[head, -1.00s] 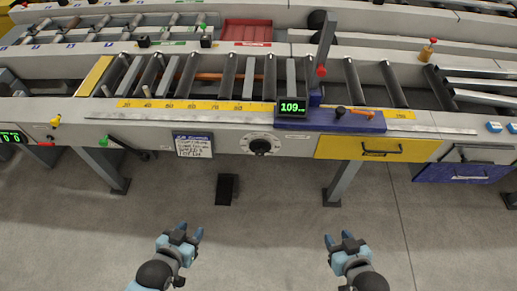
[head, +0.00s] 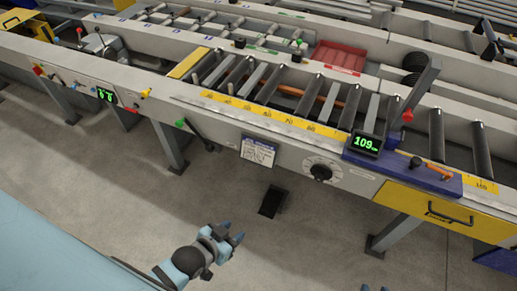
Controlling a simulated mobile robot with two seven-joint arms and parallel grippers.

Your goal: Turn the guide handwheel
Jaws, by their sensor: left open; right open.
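A round white dial with a black knob in its middle (head: 321,171) sits on the front face of the runout table (head: 225,118); I cannot tell for sure that this is the guide handwheel. A display reading 109 (head: 365,143) stands above and to the right of it, on a blue carriage (head: 440,180). My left gripper (head: 234,234) is open and empty over the floor, in front of the table and below the dial. My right gripper (head: 376,288) barely shows at the bottom edge, open, with most of it out of frame.
A yellow drawer (head: 425,211) is right of the dial. A green-tipped lever (head: 190,128) and a notice (head: 258,151) are left of it. A black pedal (head: 272,202) lies on the floor below. Table legs reach the floor.

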